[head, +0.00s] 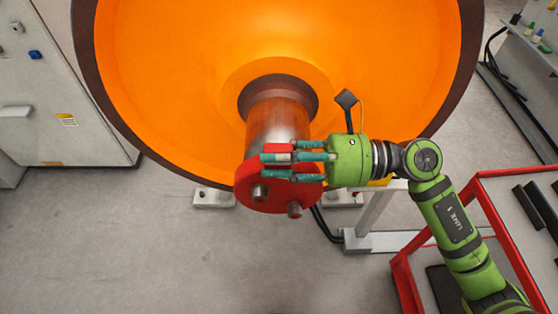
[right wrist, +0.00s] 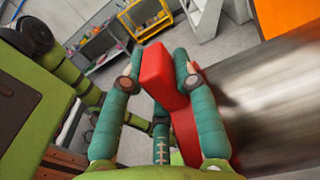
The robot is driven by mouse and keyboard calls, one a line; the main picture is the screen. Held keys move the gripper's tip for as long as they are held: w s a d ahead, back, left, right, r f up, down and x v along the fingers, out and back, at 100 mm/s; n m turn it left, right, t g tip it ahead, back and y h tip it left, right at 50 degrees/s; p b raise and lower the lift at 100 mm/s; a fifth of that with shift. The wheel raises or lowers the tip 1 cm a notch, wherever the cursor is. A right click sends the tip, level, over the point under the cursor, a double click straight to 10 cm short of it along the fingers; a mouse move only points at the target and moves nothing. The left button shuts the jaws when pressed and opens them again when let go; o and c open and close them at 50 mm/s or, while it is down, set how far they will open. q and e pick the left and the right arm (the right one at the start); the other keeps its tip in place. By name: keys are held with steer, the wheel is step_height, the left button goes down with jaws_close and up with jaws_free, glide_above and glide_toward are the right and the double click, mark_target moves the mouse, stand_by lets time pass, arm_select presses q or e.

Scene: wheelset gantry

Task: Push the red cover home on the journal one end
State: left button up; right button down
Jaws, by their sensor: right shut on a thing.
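The red cover (head: 275,203) is a round disc with two dark studs on its face. It sits at the near end of the metal journal (head: 277,122), which sticks out of the big orange wheel (head: 180,90). I cannot tell how far the cover is on. My right gripper (head: 268,160) comes in from the right and is shut on the cover's red grip block. In the right wrist view the fingers (right wrist: 160,82) hold this block (right wrist: 157,66) from both sides, with the cover's rim (right wrist: 186,130) beside the journal (right wrist: 275,85). My left gripper is not in view.
A red-framed cart (head: 405,285) with dark bars stands at the lower right. Light metal stand parts (head: 368,222) lie below the wheel. A grey cabinet (head: 60,75) is at the left. The floor at front left is clear.

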steer(key=shift+w, duration=0.35)
steer(key=c, duration=0.9)
jaws_free()
steer(key=shift+d, duration=0.2)
steer(key=d, duration=1.1)
steer(key=shift+d, duration=0.35)
